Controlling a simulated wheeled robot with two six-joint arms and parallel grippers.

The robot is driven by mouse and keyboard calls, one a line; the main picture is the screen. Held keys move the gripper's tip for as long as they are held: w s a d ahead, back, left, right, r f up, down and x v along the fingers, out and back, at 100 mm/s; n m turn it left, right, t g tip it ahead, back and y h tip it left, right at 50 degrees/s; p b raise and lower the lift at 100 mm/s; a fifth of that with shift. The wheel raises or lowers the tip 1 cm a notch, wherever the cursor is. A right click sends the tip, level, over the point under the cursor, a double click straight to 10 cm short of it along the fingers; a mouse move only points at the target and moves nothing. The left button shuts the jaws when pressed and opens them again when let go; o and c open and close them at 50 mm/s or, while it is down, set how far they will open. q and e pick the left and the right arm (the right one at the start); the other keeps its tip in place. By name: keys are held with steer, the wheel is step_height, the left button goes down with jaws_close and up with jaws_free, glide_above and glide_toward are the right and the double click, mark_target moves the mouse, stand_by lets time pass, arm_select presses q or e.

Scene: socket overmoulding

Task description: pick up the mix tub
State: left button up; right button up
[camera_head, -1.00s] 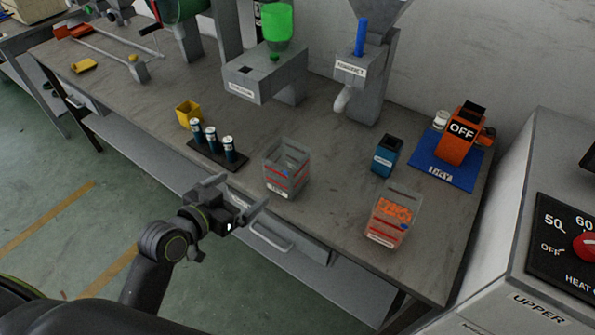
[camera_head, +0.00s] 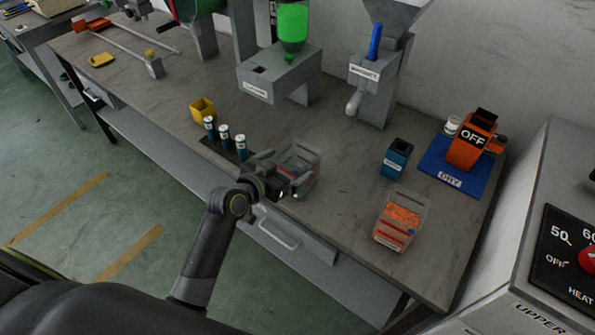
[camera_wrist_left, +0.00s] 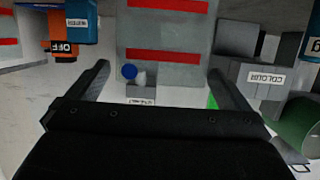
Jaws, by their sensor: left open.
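The mix tub (camera_head: 306,160), a clear open box with red bands, stands on the bench, partly hidden behind my left gripper (camera_head: 284,170). In the left wrist view the tub (camera_wrist_left: 165,38) fills the upper middle as a grey see-through wall with two red bands. My left gripper also shows there (camera_wrist_left: 160,72), its fingers spread wide, one to each side of the tub with gaps visible. The jaws are open and hold nothing. I cannot tell how far the fingers reach along the tub. My right gripper is not in view.
A second clear tub with orange pellets (camera_head: 402,218) stands to the right. A blue cup (camera_head: 396,158) is behind it. A grey dispenser (camera_head: 268,85) stands behind.

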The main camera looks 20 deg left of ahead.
mark_target(307, 151)
arm_select(q)
steer(key=shift+w+d, duration=0.15)
steer(key=shift+w, duration=0.35)
steer(key=shift+p+x, duration=0.75)
steer(key=shift+x, duration=1.35)
steer(key=c, duration=1.1)
